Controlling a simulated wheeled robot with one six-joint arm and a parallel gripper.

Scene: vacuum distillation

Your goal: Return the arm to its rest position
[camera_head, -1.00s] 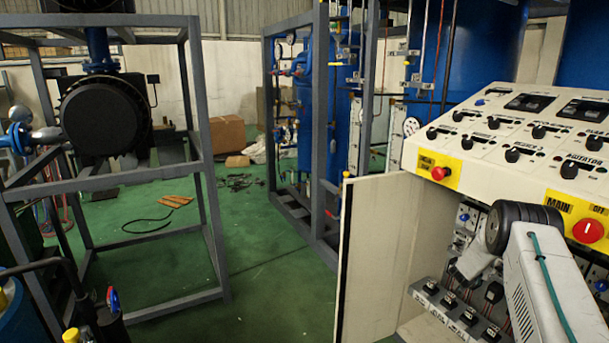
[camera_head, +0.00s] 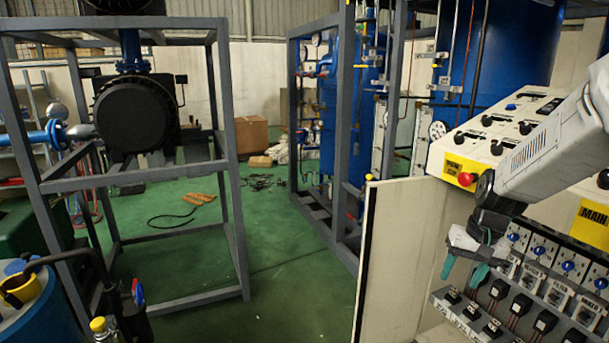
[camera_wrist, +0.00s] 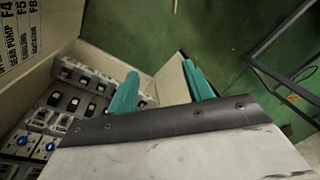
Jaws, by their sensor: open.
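My gripper (camera_head: 464,270) hangs at the end of my arm in front of the open control cabinet. Its two teal fingers point down and stand apart, with nothing between them. In the wrist view the teal fingers of my gripper (camera_wrist: 160,78) are also spread and empty, and the open cabinet door (camera_wrist: 172,82) shows beyond them. My pale arm comes in from the right and hides part of the sloped control panel (camera_head: 505,130).
The cabinet door (camera_head: 398,255) stands open left of my gripper. Breakers (camera_head: 490,328) and switches with blue knobs (camera_head: 540,250) fill the cabinet. A grey frame (camera_head: 236,190) stands at left. Green floor (camera_head: 290,285) is clear between frame and door.

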